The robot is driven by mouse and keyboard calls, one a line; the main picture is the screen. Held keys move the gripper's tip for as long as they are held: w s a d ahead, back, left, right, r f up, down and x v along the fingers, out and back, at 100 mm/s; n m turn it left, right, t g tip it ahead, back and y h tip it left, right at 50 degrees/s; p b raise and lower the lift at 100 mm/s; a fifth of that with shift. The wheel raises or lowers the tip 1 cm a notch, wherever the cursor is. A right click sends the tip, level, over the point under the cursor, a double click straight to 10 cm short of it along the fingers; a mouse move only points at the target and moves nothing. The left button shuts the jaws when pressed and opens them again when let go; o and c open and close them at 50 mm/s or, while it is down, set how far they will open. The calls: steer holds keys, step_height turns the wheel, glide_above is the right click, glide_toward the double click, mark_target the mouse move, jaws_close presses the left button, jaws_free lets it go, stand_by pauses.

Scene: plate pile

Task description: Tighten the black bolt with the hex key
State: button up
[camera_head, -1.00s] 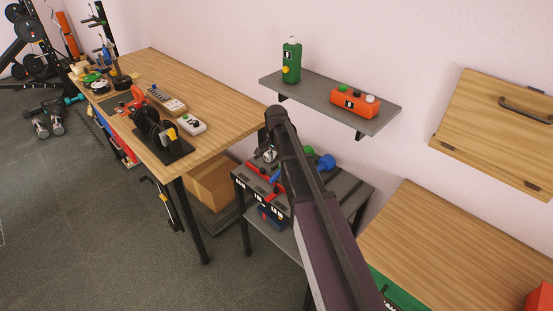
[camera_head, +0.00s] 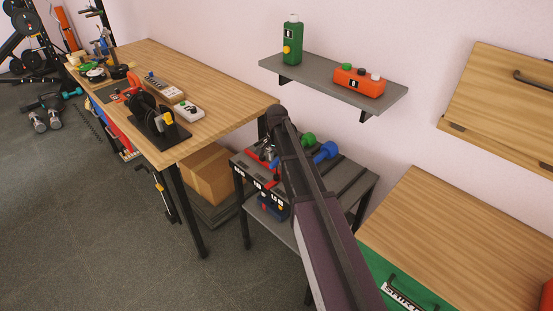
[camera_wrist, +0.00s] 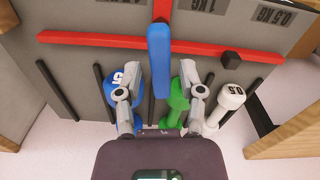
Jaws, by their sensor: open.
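My gripper (camera_wrist: 160,96) is open over a grey rack top (camera_wrist: 75,70), its fingers spread either side of the lower end of a long blue piece (camera_wrist: 159,60). The blue piece meets a red bar (camera_wrist: 90,40); I see no grip on it. I cannot clearly pick out a hex key. In the head view my gripper (camera_head: 268,149) is partly hidden behind my arm, above the small rack.
Blue (camera_wrist: 115,80), green (camera_wrist: 178,98) and white (camera_wrist: 231,96) dumbbells lie close around the fingers. A wooden edge (camera_wrist: 290,130) is at right. A wall shelf (camera_head: 325,90) hangs behind the rack. A workbench (camera_head: 220,113) stands left, and a wooden cabinet (camera_head: 450,235) right.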

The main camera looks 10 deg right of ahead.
steer(key=shift+f+b, duration=1.65)
steer(key=shift+f, duration=0.3)
jaws_close()
steer(key=shift+m, duration=0.3)
steer(key=m, duration=0.3)
steer(key=shift+m, duration=0.3)
steer(key=m, duration=0.8)
steer(key=shift+w+m, duration=0.1)
steer(key=shift+m, duration=2.4)
